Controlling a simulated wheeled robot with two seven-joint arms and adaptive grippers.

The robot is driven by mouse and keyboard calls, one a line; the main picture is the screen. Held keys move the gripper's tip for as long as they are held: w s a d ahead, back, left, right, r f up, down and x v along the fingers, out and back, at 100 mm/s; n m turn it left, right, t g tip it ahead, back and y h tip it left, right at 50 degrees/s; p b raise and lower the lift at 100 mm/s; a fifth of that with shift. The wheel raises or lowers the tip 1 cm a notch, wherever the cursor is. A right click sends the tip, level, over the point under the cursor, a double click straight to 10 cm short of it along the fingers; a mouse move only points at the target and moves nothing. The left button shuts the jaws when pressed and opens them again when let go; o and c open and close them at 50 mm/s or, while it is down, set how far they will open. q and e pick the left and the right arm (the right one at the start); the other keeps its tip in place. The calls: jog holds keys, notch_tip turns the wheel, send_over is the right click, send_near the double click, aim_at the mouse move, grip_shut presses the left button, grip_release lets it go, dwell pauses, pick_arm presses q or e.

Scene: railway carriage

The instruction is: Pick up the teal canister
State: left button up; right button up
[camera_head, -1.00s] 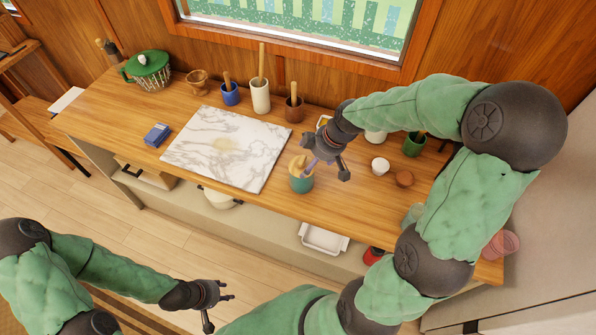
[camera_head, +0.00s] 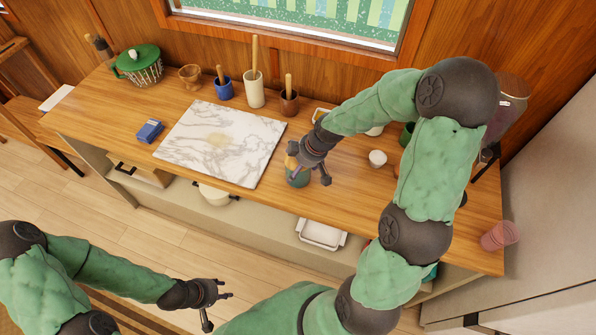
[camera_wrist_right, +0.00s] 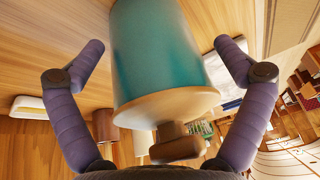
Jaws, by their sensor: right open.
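The teal canister (camera_head: 298,179) stands on the wooden counter, just right of the marble board's lower right corner. In the right wrist view the canister (camera_wrist_right: 160,55) fills the middle, with its pale wooden lid and knob toward the camera. My right gripper (camera_head: 308,171) is at the canister in the head view and hides part of it. In the wrist view its two fingers (camera_wrist_right: 160,60) are open, one on each side of the canister, with gaps showing on both sides. My left gripper (camera_head: 217,306) is low in the head view, away from the counter, with its fingers apart and empty.
The counter (camera_head: 350,205) also holds a marble board (camera_head: 220,140), a blue box (camera_head: 149,130), a green-lidded basket (camera_head: 140,65) and several cups with wooden handles along the back. A white tray (camera_head: 320,234) is on the shelf below.

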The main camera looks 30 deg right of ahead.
jog(key=c, duration=1.4)
